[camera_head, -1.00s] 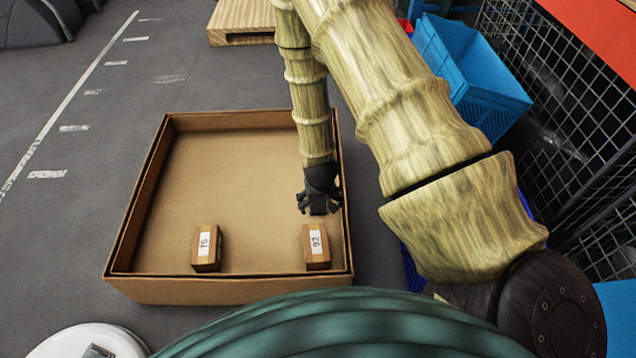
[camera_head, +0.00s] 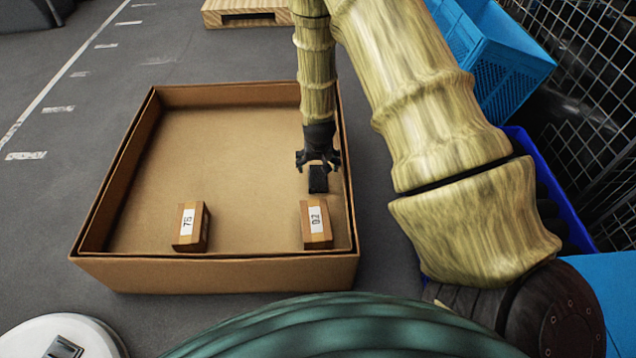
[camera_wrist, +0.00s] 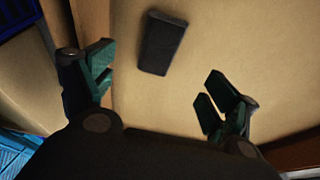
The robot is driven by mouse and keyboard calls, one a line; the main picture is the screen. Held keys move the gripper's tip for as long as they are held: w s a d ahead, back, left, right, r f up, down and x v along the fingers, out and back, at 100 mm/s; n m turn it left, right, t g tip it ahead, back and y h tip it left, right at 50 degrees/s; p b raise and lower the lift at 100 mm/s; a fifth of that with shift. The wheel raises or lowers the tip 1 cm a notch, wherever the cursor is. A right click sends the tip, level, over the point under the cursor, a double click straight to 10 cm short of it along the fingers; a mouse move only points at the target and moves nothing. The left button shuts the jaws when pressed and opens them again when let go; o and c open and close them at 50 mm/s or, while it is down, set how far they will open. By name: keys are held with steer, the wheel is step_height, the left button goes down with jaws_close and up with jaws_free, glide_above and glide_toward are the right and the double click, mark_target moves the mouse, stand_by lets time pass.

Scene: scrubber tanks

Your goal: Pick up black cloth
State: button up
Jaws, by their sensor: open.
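The black cloth (camera_head: 318,179) is a small dark block-like piece on the floor of the cardboard box, near its right wall. It also shows in the wrist view (camera_wrist: 162,43), lying flat at the top centre, beyond the fingertips. My gripper (camera_head: 318,160) is over the box, just behind the cloth in the head view. In the wrist view its fingers (camera_wrist: 160,90) are spread wide, with bare cardboard between them. It appears empty and apart from the cloth.
The cardboard box (camera_head: 215,269) has raised walls; its right wall is close to my gripper. Blue crates (camera_head: 500,65) and wire mesh stand to the right. The box's middle is clear.

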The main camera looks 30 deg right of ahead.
steer(key=b, duration=0.2)
glide_above(318, 176)
steer(key=s+a, duration=0.1)
steer(key=s, duration=0.1)
step_height(318, 176, down, 5)
steer(key=shift+a, duration=0.15)
steer(key=shift+b+x, duration=2.15)
steer(key=shift+x, duration=0.65)
steer(key=shift+w+r, duration=0.1)
steer(key=shift+w, duration=0.05)
steer(key=c, duration=1)
